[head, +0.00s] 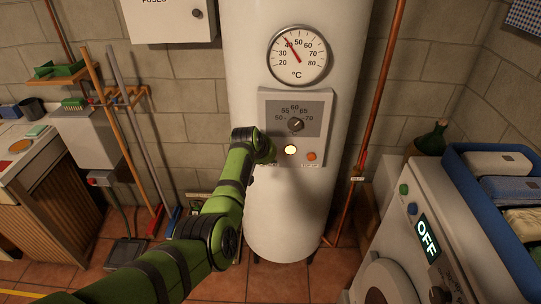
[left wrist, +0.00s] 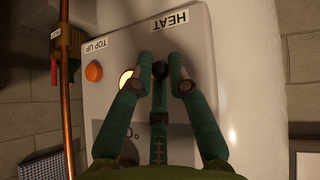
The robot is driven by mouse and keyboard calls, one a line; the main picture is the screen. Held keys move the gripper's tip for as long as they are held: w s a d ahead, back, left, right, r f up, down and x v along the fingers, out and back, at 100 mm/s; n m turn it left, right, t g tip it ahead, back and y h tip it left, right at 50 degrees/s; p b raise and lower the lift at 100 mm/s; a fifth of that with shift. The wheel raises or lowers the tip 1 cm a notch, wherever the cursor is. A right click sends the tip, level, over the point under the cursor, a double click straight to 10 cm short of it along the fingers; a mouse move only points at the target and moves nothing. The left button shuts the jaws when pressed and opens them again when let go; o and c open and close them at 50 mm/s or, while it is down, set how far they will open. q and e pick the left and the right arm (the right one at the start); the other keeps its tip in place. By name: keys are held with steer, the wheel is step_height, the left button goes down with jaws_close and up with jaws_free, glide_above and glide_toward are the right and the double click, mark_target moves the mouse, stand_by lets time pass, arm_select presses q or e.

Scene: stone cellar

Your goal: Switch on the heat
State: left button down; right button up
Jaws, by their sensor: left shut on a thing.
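The grey control panel (head: 328,103) is on the white boiler tank (head: 292,215). My left gripper (head: 268,152) is at the panel's lower left in the head view and hides what it holds there. In the left wrist view, its green fingers (left wrist: 159,70) close around a small dark switch (left wrist: 160,71) beside the HEAT label (left wrist: 170,21). Most of the switch is hidden, so its position cannot be told. A round lamp (head: 290,150) glows pale yellow. The orange TOP UP button (head: 311,156) is right of it. My right gripper is not in view.
The temperature knob (head: 296,125) sits above the lamp. The dial gauge (head: 298,55) reads about 40 °C. A copper pipe (head: 377,105) runs right of the tank. A washing machine (head: 400,240) with an OFF display stands at lower right; brooms (head: 121,125) lean at left.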

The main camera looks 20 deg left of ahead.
arm_select(q)
steer(key=shift+w+r+g, duration=0.2)
steer(key=shift+r+g, duration=0.05)
steer(key=shift+g, duration=0.45)
steer(key=c, duration=1.2)
jaws_free()
steer(key=shift+f, duration=0.1)
steer(key=v, duration=0.8)
steer(key=shift+f, duration=0.1)
